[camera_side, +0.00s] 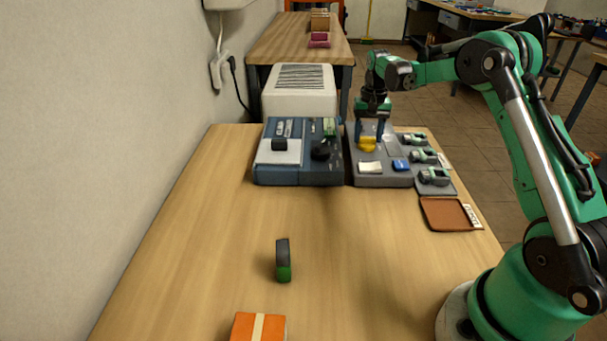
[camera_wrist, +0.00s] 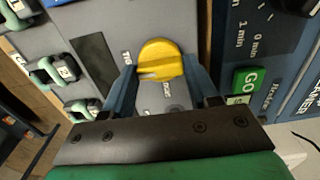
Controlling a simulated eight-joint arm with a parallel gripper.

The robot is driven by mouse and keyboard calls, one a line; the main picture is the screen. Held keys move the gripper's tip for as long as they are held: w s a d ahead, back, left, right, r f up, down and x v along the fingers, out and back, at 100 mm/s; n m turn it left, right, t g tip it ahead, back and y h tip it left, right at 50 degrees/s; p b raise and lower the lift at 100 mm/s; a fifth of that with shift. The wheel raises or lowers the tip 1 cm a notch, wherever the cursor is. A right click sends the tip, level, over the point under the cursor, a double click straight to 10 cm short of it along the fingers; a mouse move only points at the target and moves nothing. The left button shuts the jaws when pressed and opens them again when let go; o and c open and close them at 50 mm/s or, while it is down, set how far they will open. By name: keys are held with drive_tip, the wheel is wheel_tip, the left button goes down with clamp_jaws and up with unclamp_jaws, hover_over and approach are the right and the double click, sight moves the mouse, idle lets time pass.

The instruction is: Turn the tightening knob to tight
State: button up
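The yellow tightening knob (camera_side: 367,145) sits on the top of a grey fixture (camera_side: 360,179) at the far side of the table. In the wrist view the knob (camera_wrist: 160,58) shows a small pale mark at its lower left. Partly legible lettering on the grey panel lies left of the knob and below it; the left one seems to begin "TIG". My gripper (camera_side: 368,133) points down over the knob. Its blue fingers (camera_wrist: 160,88) are apart, one on each side of the knob; I cannot tell whether they touch it.
A blue-grey device (camera_side: 300,174) with a green GO button (camera_wrist: 246,80) stands close beside the fixture. Several green-and-grey clamps (camera_side: 434,176) sit to its right, near a brown tray (camera_side: 428,222). A dark-and-green object (camera_side: 283,262) and an orange box (camera_side: 248,326) are nearer; the table between is clear.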

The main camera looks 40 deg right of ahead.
sight(368, 137)
drive_tip(key=o, duration=0.4)
drive_tip(key=shift+o, duration=0.2)
drive_tip(key=shift+r, duration=2.85)
drive_tip(key=shift+a+r, duration=0.1)
drive_tip(key=shift+a, duration=0.1)
drive_tip(key=s+a+r+n+t, duration=0.2)
drive_tip(key=a+r, duration=0.1)
drive_tip(key=a, duration=0.4)
drive_tip(key=s+a+r+n+t, duration=0.1)
drive_tip(key=s+a+r+n, duration=0.2)
drive_tip(key=a, duration=0.3)
drive_tip(key=s+a+f+n+t, duration=0.3)
drive_tip(key=s+a+n+t, duration=0.1)
drive_tip(key=s+a, duration=0.3)
drive_tip(key=shift+s+a, duration=0.4)
drive_tip(key=shift+a, duration=0.55)
